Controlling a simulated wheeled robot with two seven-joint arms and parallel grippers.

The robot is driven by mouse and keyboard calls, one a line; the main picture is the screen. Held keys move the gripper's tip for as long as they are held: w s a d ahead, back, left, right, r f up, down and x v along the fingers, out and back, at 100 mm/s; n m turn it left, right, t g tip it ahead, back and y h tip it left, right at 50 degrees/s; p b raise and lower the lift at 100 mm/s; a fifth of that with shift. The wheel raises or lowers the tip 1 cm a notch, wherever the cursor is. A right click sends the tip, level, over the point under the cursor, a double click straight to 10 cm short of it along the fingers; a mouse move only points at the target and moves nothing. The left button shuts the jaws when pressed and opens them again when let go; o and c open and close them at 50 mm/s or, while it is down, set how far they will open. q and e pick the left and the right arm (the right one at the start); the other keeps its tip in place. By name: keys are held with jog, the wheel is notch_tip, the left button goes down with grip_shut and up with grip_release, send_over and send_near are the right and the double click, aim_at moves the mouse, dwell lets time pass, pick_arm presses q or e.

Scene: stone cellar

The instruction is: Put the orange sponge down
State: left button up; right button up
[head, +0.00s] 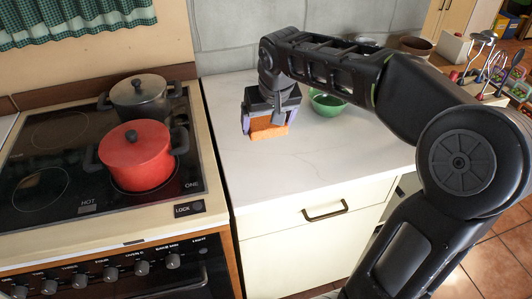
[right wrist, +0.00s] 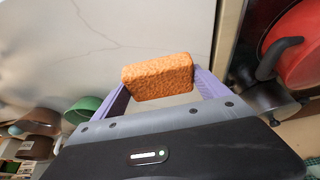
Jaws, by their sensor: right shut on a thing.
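The orange sponge (head: 268,130) is between the fingers of my right gripper (head: 268,124), just above or on the white marble-like countertop (head: 240,172); I cannot tell whether it touches. In the right wrist view the sponge (right wrist: 158,77) is a rough orange block, and the purple fingers of my right gripper (right wrist: 160,92) are shut on its two ends. The head view shows the gripper pointing down, with the sponge's upper part hidden by it. My left gripper is not in view.
A green bowl (head: 327,104) stands right of the gripper. A stove (head: 75,205) with a red pot (head: 136,158) and a dark pot (head: 140,98) is at the left. The counter's front part is clear. Utensils (head: 483,60) stand at the far right.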

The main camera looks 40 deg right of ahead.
send_over(266, 155)
jog(key=s, duration=0.1)
jog(key=f, duration=0.5)
jog(key=shift+s+a, duration=0.15)
jog(key=shift+a, duration=0.15)
jog(key=shift+f, duration=1.9)
jog(key=shift+f, duration=0.1)
jog(key=shift+f, duration=0.15)
jog(key=o, duration=1.3)
jog(key=shift+r, duration=0.2)
